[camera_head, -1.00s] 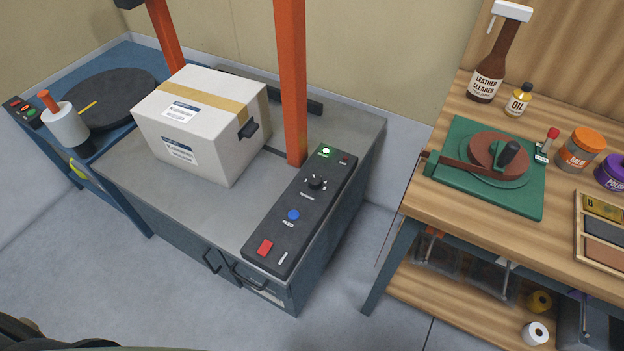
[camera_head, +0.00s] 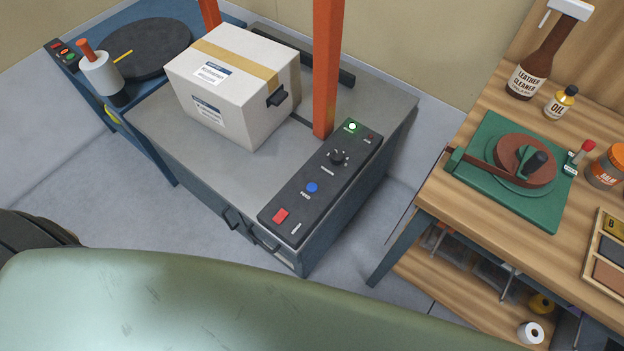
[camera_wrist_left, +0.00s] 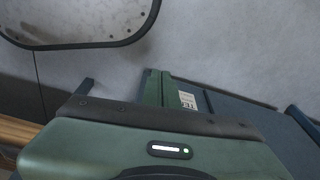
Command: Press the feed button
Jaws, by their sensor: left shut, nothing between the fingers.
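The strapping machine's black control panel (camera_head: 322,185) lies along the right side of its grey top. The label is too small to read surely. A lit green button (camera_head: 352,127) is at the far end. My left gripper (camera_wrist_left: 155,90) shows in the left wrist view, shut and empty, over grey floor. It is out of the head view, and no button shows in the wrist view. My right gripper is not in view.
A taped carton (camera_head: 235,90) stands on the machine beside an orange upright post (camera_head: 327,70). My green arm fills the bottom of the head view. A wooden workbench (camera_head: 480,205) stands to the right, with a floor gap between it and the machine.

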